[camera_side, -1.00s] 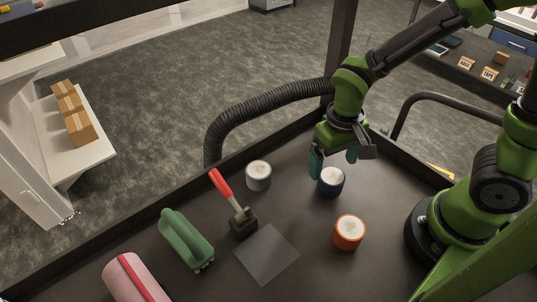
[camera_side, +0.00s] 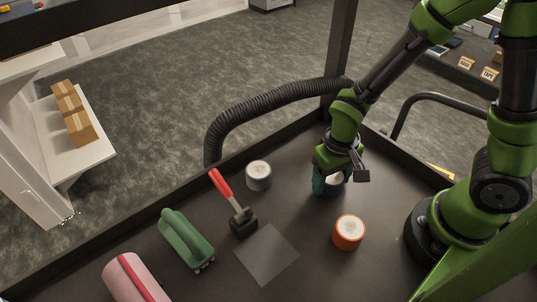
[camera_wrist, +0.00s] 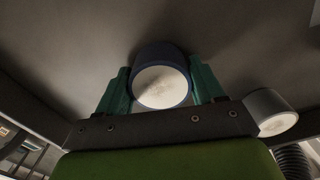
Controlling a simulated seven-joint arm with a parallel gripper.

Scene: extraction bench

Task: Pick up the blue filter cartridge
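The blue filter cartridge (camera_side: 334,188) stands upright on the dark bench, partly hidden behind my gripper. In the wrist view the cartridge (camera_wrist: 161,86) shows its pale round top and dark blue side between my two teal fingers. My gripper (camera_side: 332,186) is lowered around it, pointing down, with one finger on each side. In the wrist view the gripper (camera_wrist: 162,88) looks open, with its fingers very close to the cartridge's sides; contact is not clear. The cartridge rests on the bench.
A grey cartridge (camera_side: 258,176) stands to the left and an orange one (camera_side: 348,232) in front. A red-handled tool (camera_side: 233,205), a green block with a handle (camera_side: 186,240), a pink roll (camera_side: 133,280) and a flat grey square (camera_side: 266,255) lie further left. A ribbed black hose (camera_side: 262,106) curves behind.

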